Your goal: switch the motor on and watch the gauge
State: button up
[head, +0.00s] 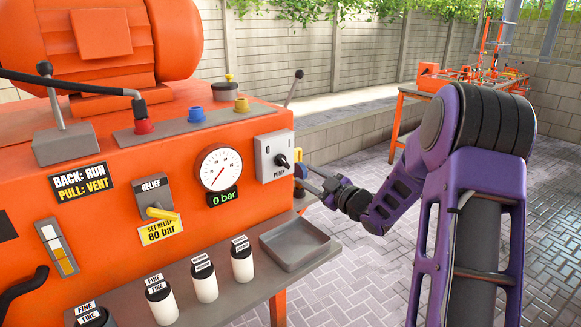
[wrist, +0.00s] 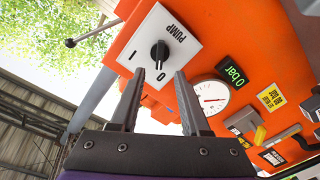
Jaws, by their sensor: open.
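The pump switch (head: 274,157) is a pale plate with a black knob (head: 282,161) on the orange machine's right front. In the wrist view the knob (wrist: 160,52) appears in line with the 0 mark; the I mark is to its left. My gripper (head: 303,174) is just right of and below the plate in the head view. In the wrist view my gripper (wrist: 159,72) is open, its fingertips either side of the 0 mark, empty and seemingly short of the knob. The round gauge (head: 218,169) is left of the switch, with a green display (head: 223,198) reading 0 bar.
A yellow relief lever (head: 161,212) and a run/vent lever (head: 53,100) are on the machine. A grey tray (head: 300,240) and several white bottles (head: 204,282) stand on the shelf below. An orange bench (head: 405,92) is at the back right. Paving between is clear.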

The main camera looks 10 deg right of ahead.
aim_at(286, 164)
jog(key=x, duration=0.8)
jog(key=shift+c, duration=0.3)
grip_shut()
